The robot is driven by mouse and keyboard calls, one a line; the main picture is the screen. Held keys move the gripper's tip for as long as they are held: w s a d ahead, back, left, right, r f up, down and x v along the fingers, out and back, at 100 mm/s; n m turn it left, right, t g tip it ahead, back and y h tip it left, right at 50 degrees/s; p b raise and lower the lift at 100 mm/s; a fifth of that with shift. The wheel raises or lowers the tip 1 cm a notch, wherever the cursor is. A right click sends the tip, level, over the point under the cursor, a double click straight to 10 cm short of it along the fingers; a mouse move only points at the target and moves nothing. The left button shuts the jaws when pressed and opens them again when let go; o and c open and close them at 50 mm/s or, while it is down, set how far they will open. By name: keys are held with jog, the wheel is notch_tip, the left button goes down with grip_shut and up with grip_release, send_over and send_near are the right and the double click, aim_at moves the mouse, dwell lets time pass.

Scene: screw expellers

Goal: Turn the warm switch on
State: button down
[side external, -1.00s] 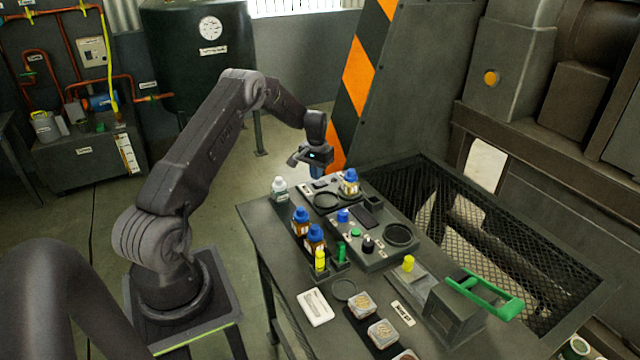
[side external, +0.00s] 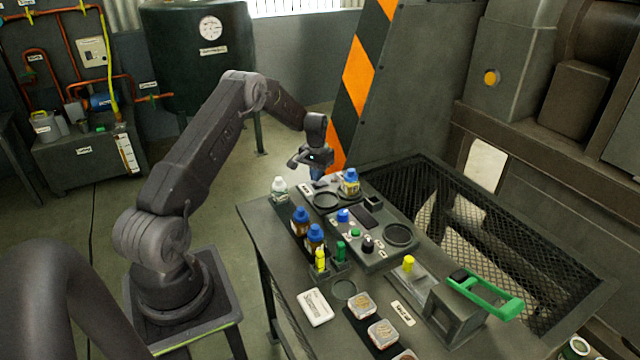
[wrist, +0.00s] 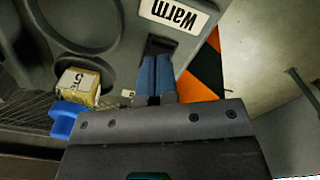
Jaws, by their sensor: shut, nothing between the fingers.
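The white "Warm" label (wrist: 174,14) lies on the grey panel in the wrist view, and it reads upside down there. A dark switch (wrist: 159,46) sits beside the label. My gripper (wrist: 153,60) has its two blue fingers shut together with nothing between them. Their tips are right at the switch and partly cover it; I cannot tell whether they touch it or which way it is set. In the side external view my gripper (side external: 318,178) points down at the panel's far end, and the switch is too small there to read.
A bottle with a blue cap (side external: 350,182) stands on the panel close to the gripper; its cap (wrist: 66,118) also shows in the wrist view. A white-capped bottle (side external: 279,188) and blue-capped brown bottles (side external: 301,221) line the left edge. A striped post (side external: 357,75) rises behind.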

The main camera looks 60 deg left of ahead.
aim_at(317, 184)
jog(key=shift+f, duration=0.95)
dwell(0.4)
jog(key=shift+r, duration=3.5)
jog(key=s+d+r+m+t+y, duration=0.1)
jog(key=s+d+r+m+t, duration=0.2)
jog(key=d+r, duration=1.85)
jog(key=s+d+r+m+t, duration=0.1)
jog(key=s+d, duration=0.7)
jog(key=s, duration=0.3)
jog(key=s+d+r+m+t+h, duration=0.1)
jog(key=s+d+r+m, duration=0.1)
jog(key=s+d, duration=0.6)
jog(key=s, duration=0.3)
jog(key=shift+s+r+t, duration=0.2)
jog(key=shift+t, duration=0.1)
